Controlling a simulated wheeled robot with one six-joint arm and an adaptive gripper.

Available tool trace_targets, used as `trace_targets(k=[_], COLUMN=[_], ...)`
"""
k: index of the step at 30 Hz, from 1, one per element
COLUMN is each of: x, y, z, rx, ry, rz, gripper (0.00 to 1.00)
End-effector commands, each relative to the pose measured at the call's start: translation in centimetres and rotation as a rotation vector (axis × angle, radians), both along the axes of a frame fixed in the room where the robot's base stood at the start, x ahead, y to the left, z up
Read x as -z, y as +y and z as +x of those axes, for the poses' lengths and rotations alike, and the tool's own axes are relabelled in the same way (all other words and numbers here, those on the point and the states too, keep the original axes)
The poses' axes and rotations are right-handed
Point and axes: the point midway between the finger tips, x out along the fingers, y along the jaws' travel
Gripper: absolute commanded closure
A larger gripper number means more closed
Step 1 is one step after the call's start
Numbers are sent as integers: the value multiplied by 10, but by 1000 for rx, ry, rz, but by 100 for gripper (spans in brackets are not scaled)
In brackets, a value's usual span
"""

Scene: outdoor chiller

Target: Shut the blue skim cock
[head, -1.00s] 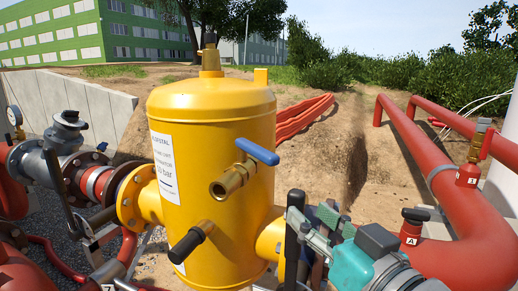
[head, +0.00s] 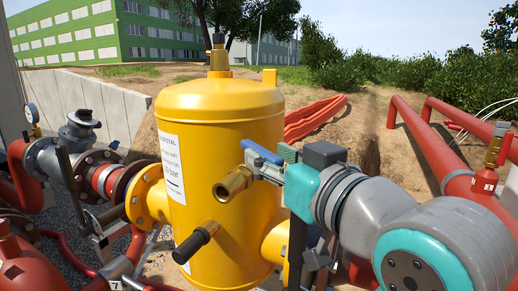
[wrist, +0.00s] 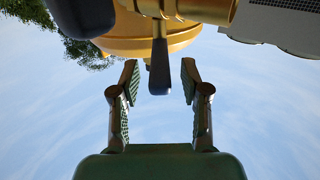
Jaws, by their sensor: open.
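The skim cock is a brass valve (head: 233,184) with a blue lever (head: 261,152) on the front of the yellow vessel (head: 222,110). In the head view the lever slants down to the right across the vessel. My gripper (head: 272,163) is at the lever's right end, with part of the lever hidden behind it. In the wrist view my gripper (wrist: 160,95) is open, and a dark lever end (wrist: 159,65) lies between its fingers with a gap on each side. It looks dark there, so its blue does not show.
A black-handled fitting (head: 196,241) sticks out lower on the vessel. Grey and red pipework with a valve (head: 84,135) stands to the left. Red pipes (head: 440,150) run on the right. A dark upright lever (head: 297,250) stands below my gripper.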

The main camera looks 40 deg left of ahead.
Motion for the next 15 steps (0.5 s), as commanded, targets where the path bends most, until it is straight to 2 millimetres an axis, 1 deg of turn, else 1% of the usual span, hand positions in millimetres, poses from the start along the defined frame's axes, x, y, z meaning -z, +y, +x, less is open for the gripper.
trace_targets(k=[1, 6, 10, 15], x=[0, 0, 0, 0], y=[9, 29, 37, 41], z=[3, 12, 15, 17], rx=[-2, 0, 0, 1], ry=[3, 2, 0, 0], rz=[-1, -1, 0, -1], gripper=[54, 54, 54, 54])
